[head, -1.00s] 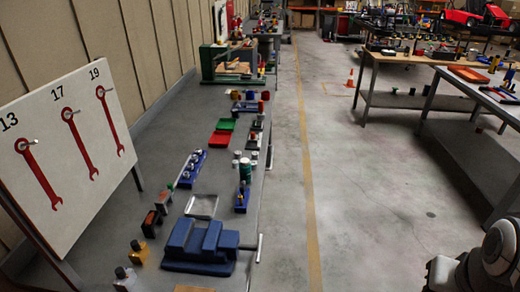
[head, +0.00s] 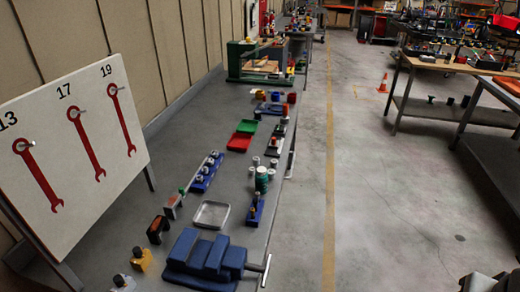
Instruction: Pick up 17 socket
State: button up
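A blue rail (head: 197,186) with several small silver pieces that look like sockets (head: 206,169) lies on the long grey bench. Which piece is the 17 socket I cannot tell; no size marks are readable. Another blue holder (head: 256,212) with small pieces stands near the bench's right edge. A white board (head: 75,160) with red wrench outlines marked 13, 17 and 19 stands at the left. My gripper is out of view; only a bit of my arm shows at the lower right.
A blue stepped block (head: 205,262), a metal tray (head: 211,215), red (head: 239,142) and green trays, and green and grey cylinders crowd the bench (head: 165,143). The floor right of the bench is clear. Another table (head: 440,64) and an orange cone (head: 383,82) stand beyond.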

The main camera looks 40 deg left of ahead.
aim_at(199, 178)
jog(key=z, duration=0.05)
jog(key=i, duration=2.1)
jog(key=u, duration=3.8)
jog(key=i, duration=0.95)
